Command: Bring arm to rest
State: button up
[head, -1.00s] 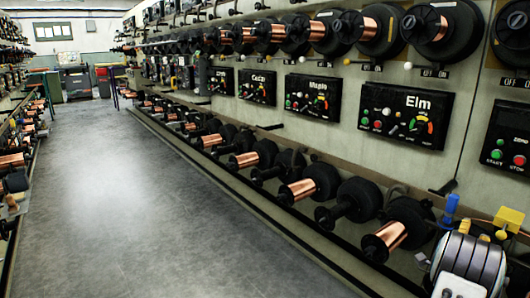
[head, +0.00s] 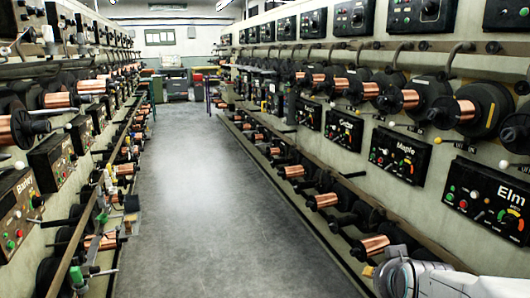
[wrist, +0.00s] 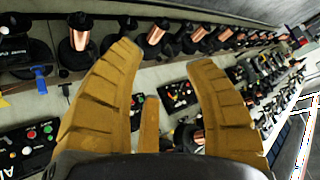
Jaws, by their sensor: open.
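My gripper (wrist: 165,55) shows in the wrist view with its two ribbed tan fingers spread apart. Nothing is between the fingers. Behind them, the view is tilted and shows spools and control panels of the machine wall, apart from the fingers. In the head view, a white and grey part of my arm (head: 425,278) shows at the bottom right corner, in front of the right machine row.
Machine rows with copper spools line both sides. On the right are the Elm panel (head: 488,203) and Maple panel (head: 400,156); on the left is another panel (head: 20,205). The grey aisle floor (head: 215,215) between them is clear. A red bin (head: 197,77) stands far back.

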jog(key=s+a+r+n+g+y+p, duration=0.1)
jog(key=s+a+r+n+g+p, duration=0.1)
jog(key=s, duration=0.7)
jog(key=s+a+r+n+g+y+p, duration=0.1)
jog(key=s+a+r+n+g+p, duration=0.2)
jog(key=s+a+r+n+p, duration=0.2)
jog(key=s+a+p, duration=0.1)
jog(key=s+a, duration=0.2)
jog(key=a, duration=0.1)
jog(key=shift+s+a+r+y+p, duration=0.3)
jog(key=shift+s+y, duration=0.05)
jog(key=shift+y, duration=0.05)
